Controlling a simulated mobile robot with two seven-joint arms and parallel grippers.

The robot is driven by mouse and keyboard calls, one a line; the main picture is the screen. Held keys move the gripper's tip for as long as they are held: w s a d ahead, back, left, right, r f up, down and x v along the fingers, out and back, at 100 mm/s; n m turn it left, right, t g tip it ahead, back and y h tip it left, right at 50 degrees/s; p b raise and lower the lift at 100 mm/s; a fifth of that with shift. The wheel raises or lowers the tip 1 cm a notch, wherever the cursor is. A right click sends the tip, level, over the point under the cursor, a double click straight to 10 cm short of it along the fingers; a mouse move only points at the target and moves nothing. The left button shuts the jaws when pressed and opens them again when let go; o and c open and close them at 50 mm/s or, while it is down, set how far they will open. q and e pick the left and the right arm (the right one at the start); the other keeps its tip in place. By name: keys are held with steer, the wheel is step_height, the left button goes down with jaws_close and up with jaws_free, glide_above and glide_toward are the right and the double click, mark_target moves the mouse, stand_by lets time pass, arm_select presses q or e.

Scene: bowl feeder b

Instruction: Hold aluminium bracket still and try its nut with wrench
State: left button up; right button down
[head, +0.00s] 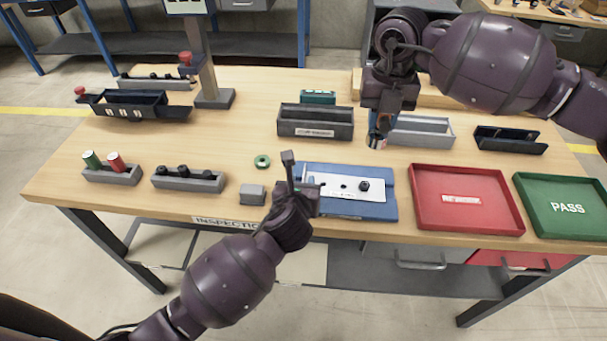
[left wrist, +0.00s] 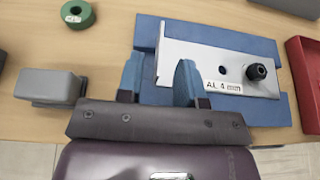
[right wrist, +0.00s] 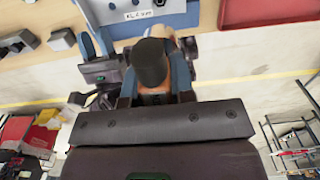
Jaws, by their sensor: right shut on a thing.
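The aluminium bracket (head: 330,178) is a pale plate lying on a blue fixture (head: 362,209). In the left wrist view the bracket (left wrist: 205,55) carries an "AL 4 mm" label and a dark nut (left wrist: 257,72) near its right end; a bare hole is left of the nut. My left gripper (head: 300,184) is at the bracket's left end. Its blue fingers are apart, one left of the bracket's edge, one over it. My right gripper (head: 381,124) is shut on the wrench (right wrist: 153,62), whose black end and orange band show. It is above and behind the fixture, apart from the nut.
A red tray (head: 418,222) and a green PASS tray (head: 590,232) stand right of the fixture. A green ring (head: 262,161) and a grey block (head: 252,195) lie left. Grey bins (head: 316,122) stand behind. Free wood lies left of the ring.

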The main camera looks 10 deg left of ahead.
mark_target(304, 174)
arm_select(q)
steer(key=shift+x, duration=2.4)
steer(key=c, duration=0.6)
jaws_close()
